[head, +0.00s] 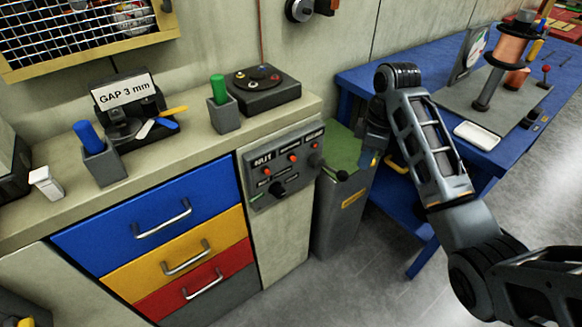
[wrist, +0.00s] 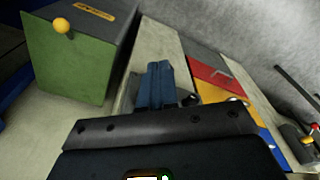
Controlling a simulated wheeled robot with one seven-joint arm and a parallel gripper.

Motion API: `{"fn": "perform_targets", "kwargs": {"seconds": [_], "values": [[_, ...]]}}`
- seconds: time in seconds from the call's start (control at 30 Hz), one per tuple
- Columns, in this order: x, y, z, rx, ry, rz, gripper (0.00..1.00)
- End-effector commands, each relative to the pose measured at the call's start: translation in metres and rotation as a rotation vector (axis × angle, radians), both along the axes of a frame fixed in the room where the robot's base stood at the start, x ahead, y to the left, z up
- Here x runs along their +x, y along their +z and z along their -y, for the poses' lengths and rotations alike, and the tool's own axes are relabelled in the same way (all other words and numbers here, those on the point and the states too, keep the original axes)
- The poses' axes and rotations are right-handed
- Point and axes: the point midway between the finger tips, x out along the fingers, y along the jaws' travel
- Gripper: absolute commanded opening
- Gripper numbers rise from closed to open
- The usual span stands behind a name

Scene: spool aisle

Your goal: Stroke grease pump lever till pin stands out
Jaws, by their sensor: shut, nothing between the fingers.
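My gripper (head: 369,160) points down over the green-topped grey box beside the cabinet. In the wrist view its two blue fingers (wrist: 159,85) are shut together with nothing between them. A dark machine with a yellow part (head: 15,305) is cut off at the lower left of the head view. At the right edge of the wrist view are a grey fitting with a red knob (wrist: 306,140) and a long dark rod (wrist: 296,88). I cannot tell for sure that these are the grease pump and its lever. No pin can be made out.
The grey box has a green top (head: 345,150) and a yellow knob (wrist: 62,27). A control panel (head: 283,165) sits on the cabinet beside blue, yellow and red drawers (head: 165,262). A blue bench (head: 365,82) stands right. The floor (head: 530,200) is open at right.

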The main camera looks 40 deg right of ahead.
Motion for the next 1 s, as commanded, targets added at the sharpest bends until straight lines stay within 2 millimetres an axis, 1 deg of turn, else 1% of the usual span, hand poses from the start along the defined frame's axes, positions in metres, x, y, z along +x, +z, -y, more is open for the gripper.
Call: {"fn": "perform_targets", "kwargs": {"seconds": [0.23, 0.43, 0.57, 0.73, 1.0], "values": [[0.002, 0.004, -0.001, 0.005, 0.002, 0.006, 0.00], [0.011, 0.020, -0.006, 0.035, 0.005, 0.050, 0.00], [0.015, 0.027, -0.009, 0.059, 0.006, 0.081, 0.00], [0.016, 0.029, -0.010, 0.081, 0.004, 0.107, 0.00], [0.013, 0.024, -0.010, 0.093, 0.001, 0.119, 0.00]]}}
